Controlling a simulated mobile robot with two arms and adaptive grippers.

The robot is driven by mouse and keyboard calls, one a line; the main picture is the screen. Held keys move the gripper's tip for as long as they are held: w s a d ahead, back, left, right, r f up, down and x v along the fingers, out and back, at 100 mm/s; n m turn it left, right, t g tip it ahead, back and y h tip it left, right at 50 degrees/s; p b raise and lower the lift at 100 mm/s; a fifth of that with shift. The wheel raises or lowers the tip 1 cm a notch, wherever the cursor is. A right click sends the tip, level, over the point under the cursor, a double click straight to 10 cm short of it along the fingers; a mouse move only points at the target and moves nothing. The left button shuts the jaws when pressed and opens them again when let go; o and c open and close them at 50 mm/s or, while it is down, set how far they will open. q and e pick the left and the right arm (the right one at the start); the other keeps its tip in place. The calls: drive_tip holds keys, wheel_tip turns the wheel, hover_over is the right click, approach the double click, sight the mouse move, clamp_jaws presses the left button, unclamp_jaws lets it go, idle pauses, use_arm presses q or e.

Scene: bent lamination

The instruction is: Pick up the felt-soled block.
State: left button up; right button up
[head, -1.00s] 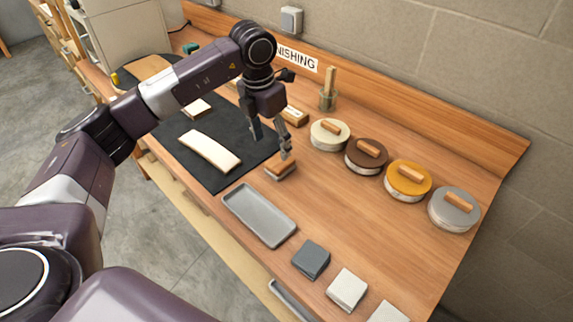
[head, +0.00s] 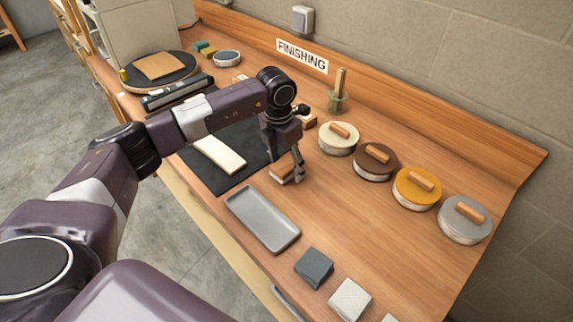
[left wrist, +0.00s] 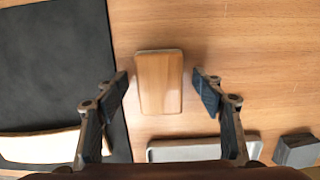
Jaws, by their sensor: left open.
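A small wooden block (head: 281,173), with a thin greyish edge under it, lies on the bench beside the black mat's edge. I take it for the felt-soled block. It also shows in the left wrist view (left wrist: 160,83), upright in the picture between my fingers. My left gripper (head: 286,167) is open and low over the block, one finger on either side. In the left wrist view the left gripper (left wrist: 163,92) shows clear gaps between both fingertips and the block. My right gripper is in neither view.
The black mat (head: 215,181) bears a pale strip (head: 219,154). A grey tray (head: 262,218) lies near the block. A dark grey square block (head: 314,267) and a white one (head: 350,299) lie in front. Several round lidded tins, including a brown one (head: 372,170), stand at right.

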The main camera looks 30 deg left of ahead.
sight(286, 164)
use_arm(q)
drive_tip(key=shift+s, duration=0.1)
drive_tip(key=shift+c, duration=0.2)
drive_tip(key=c, duration=1.2)
drive_tip(key=shift+r, duration=0.45)
wheel_tip(286, 164, up, 19)
drive_tip(key=b, duration=0.4)
drive_tip(key=o, duration=0.6)
drive_tip(key=shift+c, duration=0.2)
drive_tip(key=c, duration=0.4)
drive_tip(key=shift+f, duration=0.1)
drive_tip(key=shift+c, duration=0.2)
